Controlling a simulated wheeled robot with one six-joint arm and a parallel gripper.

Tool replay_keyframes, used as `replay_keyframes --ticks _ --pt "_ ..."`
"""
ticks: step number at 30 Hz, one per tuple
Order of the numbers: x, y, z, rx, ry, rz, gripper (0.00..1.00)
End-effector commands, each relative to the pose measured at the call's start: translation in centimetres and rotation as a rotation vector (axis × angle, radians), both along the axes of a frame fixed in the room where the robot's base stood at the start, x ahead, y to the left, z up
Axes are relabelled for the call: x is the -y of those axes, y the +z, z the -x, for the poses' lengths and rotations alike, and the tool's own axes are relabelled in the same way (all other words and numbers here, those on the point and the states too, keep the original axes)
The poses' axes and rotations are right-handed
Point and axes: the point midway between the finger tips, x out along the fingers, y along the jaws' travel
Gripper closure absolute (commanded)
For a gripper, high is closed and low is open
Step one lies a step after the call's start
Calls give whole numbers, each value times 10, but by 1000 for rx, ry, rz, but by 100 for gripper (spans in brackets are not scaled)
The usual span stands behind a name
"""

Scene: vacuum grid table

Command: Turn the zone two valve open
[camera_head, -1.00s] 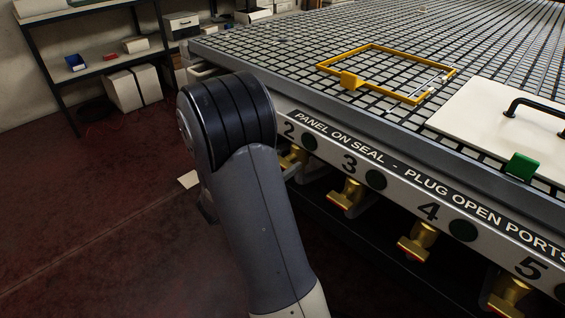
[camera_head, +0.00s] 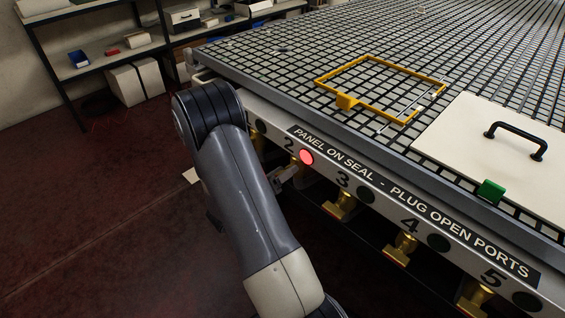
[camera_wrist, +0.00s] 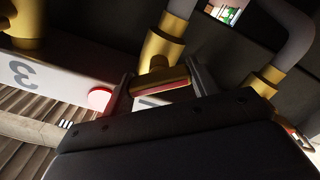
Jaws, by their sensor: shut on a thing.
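The zone two valve (camera_wrist: 160,82) is a brass fitting with a red-edged handle, seen close up in the wrist view. My gripper (camera_wrist: 160,85) has one finger on each side of this handle and is shut on it. The zone two lamp (camera_head: 306,157) on the table's front rail glows red, and it also shows red in the wrist view (camera_wrist: 99,98). In the head view my arm hides most of the zone two valve and of my gripper. How far the handle is turned cannot be told clearly.
Brass valves for zone three (camera_head: 340,205) and zone four (camera_head: 400,248) hang under the rail, with dark lamps. On the grid table (camera_head: 250,65) lie a yellow frame (camera_head: 365,59) and a white panel (camera_head: 470,135) with a black handle. Shelves (camera_head: 110,55) stand at the back left.

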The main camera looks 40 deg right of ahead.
Motion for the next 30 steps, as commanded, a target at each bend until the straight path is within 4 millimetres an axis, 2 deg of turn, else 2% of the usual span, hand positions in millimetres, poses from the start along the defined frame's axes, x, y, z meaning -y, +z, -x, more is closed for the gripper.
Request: replay_keyframes --ticks 1,18,30 --pt "0 5 0 -48 -1 3 66" --pt "0 2 -1 -574 1 44 66" --pt "0 -1 -1 -826 0 65 66"
